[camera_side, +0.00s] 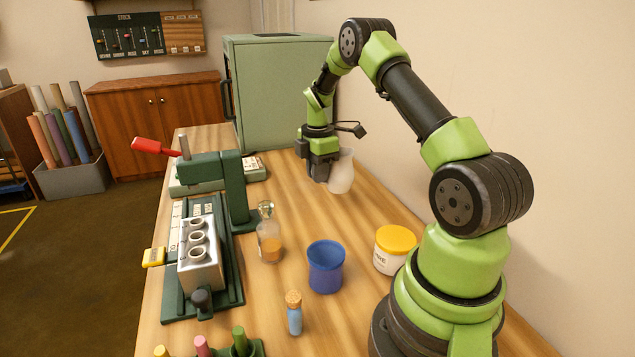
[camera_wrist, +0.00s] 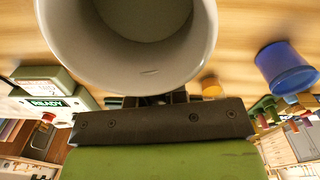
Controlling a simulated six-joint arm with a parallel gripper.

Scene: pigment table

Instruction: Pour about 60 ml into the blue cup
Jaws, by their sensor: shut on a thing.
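The blue cup (camera_side: 325,268) stands upright on the wooden table, in front of my arm's base; it also shows at the right of the wrist view (camera_wrist: 285,68). My gripper (camera_side: 321,172) is at the far part of the table, well behind the cup. It is shut on a whitish jug (camera_side: 341,172), which looks roughly upright and low over the table. I cannot tell whether the jug touches the table. In the wrist view the jug (camera_wrist: 130,60) fills the top, with its round opening visible. Its contents are unclear.
A glass flask (camera_side: 268,238) with orange contents stands left of the cup. A corked blue vial (camera_side: 294,315) is in front, and a yellow-lidded jar (camera_side: 394,250) is to the right. A green press (camera_side: 232,190) lines the left side. A green cabinet (camera_side: 280,95) stands behind.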

